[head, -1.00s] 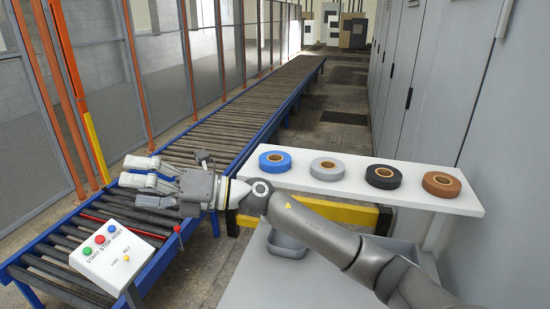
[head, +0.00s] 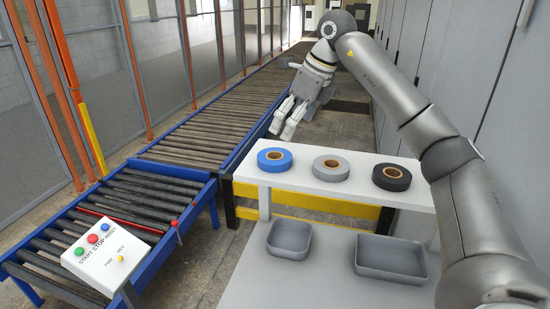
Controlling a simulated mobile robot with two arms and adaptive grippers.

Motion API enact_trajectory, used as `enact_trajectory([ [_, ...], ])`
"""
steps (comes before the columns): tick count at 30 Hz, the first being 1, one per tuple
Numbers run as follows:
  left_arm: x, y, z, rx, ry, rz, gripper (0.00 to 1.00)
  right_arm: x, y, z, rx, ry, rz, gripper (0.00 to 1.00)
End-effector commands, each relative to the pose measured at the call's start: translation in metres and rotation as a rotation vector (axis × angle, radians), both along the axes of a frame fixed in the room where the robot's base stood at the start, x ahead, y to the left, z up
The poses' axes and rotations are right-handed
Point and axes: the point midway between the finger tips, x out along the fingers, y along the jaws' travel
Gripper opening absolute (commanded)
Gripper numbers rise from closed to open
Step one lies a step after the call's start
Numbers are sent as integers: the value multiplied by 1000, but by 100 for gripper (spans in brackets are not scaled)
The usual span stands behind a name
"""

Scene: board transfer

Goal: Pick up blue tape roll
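The blue tape roll (head: 274,160) lies flat at the left end of the white shelf (head: 345,165). A grey roll (head: 331,168) and a black roll (head: 391,177) lie to its right on the same shelf. My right gripper (head: 283,130) hangs just behind and above the blue roll, fingers pointing down and a little left. Its fingers are apart and nothing shows between them. It looks apart from the roll. The brown roll is not visible; my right arm covers that end of the shelf. My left gripper is not in view.
Two grey bins, a small one (head: 289,240) and a larger one (head: 390,258), stand on the lower white surface. A roller conveyor (head: 215,125) runs along the left. A button box (head: 108,248) stands at the front left. Grey cabinets line the right.

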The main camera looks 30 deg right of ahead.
Motion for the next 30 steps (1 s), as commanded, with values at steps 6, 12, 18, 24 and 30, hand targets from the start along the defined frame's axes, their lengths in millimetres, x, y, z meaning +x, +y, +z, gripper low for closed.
enact_trajectory([
  [6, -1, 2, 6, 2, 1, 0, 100, 11, 7, -32, 0, 2, 1, 100],
  [12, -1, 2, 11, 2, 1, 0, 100, 16, 11, -44, 0, 1, 3, 100],
  [18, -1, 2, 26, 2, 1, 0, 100, 23, 21, -67, 1, 3, 4, 100],
  [24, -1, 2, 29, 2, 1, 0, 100, 30, 24, -86, 1, -1, 4, 100],
  [30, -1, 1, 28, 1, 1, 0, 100, 30, 24, -88, 2, -1, 4, 100],
])
